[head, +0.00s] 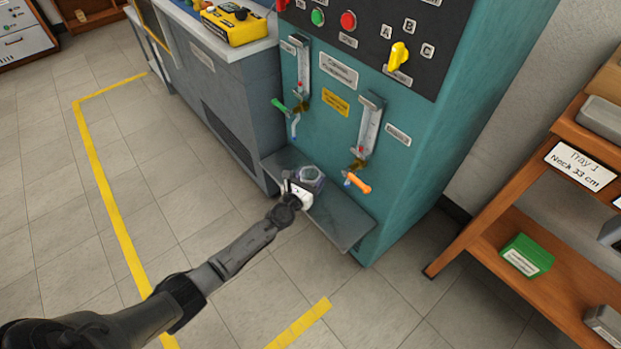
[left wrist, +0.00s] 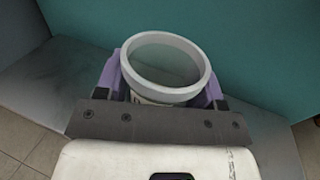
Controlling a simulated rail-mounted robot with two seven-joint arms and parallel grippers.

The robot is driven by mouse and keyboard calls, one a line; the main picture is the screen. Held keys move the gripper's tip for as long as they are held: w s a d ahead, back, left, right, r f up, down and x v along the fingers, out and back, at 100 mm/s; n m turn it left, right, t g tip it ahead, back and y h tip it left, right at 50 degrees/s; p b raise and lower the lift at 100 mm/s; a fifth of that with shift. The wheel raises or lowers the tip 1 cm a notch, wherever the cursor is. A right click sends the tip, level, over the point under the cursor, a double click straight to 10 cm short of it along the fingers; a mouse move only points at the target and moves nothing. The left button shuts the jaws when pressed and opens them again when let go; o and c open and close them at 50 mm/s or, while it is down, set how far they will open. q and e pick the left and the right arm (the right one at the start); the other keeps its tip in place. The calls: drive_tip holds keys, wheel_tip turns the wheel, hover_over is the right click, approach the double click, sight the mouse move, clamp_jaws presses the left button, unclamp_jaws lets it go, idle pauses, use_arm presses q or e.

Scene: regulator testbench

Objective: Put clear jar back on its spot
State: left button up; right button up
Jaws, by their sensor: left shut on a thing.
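The clear jar (head: 311,174) is small in the head view, at the grey shelf (head: 340,219) on the front of the teal testbench. In the left wrist view the jar (left wrist: 166,62) shows its round pale rim and open top from above. My left gripper (head: 301,187) is shut on the jar, with purple finger pads on both sides of it. The jar is over the shelf (left wrist: 65,82); I cannot tell whether its base touches. The lower part of the jar is hidden by the gripper. My right gripper is not in view.
Above the shelf, a green-handled valve (head: 280,105) and an orange-handled valve (head: 358,182) stick out of the teal panel (head: 325,130). A wooden rack (head: 497,225) with trays stands at the right. The tiled floor in front is clear, with yellow lines.

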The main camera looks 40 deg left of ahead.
use_arm(q)
drive_tip(key=shift+f, duration=0.25)
drive_tip(key=o, duration=1.1)
drive_tip(key=shift+s+d+p, duration=0.2)
drive_tip(key=shift+s+p, duration=0.25)
drive_tip(key=shift+s, duration=1.85)
drive_tip(key=shift+s+d+p, duration=0.2)
drive_tip(key=shift+s+p, duration=0.25)
drive_tip(key=shift+s, duration=1.85)
drive_tip(key=shift+s+d+p, duration=0.2)
drive_tip(key=shift+s+p, duration=0.25)
drive_tip(key=shift+s, duration=1.85)
